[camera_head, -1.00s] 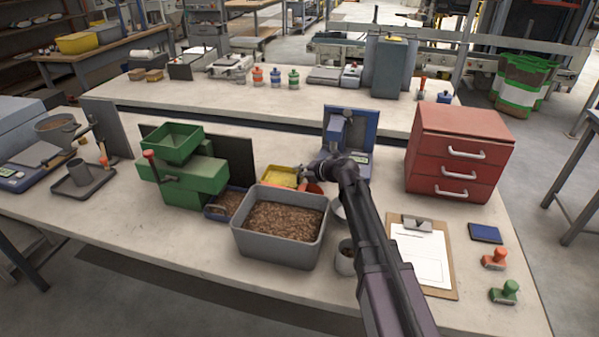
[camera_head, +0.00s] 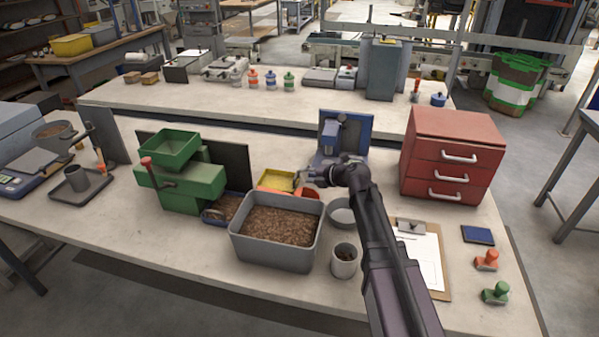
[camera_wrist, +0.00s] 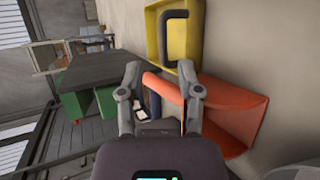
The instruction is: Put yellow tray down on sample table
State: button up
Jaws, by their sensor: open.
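The yellow tray (camera_head: 276,180) stands on the sample table (camera_head: 130,235), behind the grey bin of pellets. In the wrist view the yellow tray (camera_wrist: 182,38) shows at the top with a dark handle across it. My gripper (camera_head: 300,181) is at the tray's right side in the head view. In the wrist view my gripper (camera_wrist: 160,75) is open, its two fingertips just short of the tray and close to an orange scoop-like tray (camera_wrist: 235,110). I cannot tell whether a finger touches the orange one. Nothing is seen held between the fingers.
The grey bin (camera_head: 275,255) of brown pellets stands in front of the yellow tray. A green machine (camera_head: 185,185) is to its left, a blue stand (camera_head: 357,125) behind right. The front left table is clear.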

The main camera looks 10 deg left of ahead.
jog(key=p+v, duration=0.2)
jog(key=v, duration=0.4)
jog(key=shift+s+d, duration=0.2)
jog(key=shift+r, duration=0.15)
dwell(0.4)
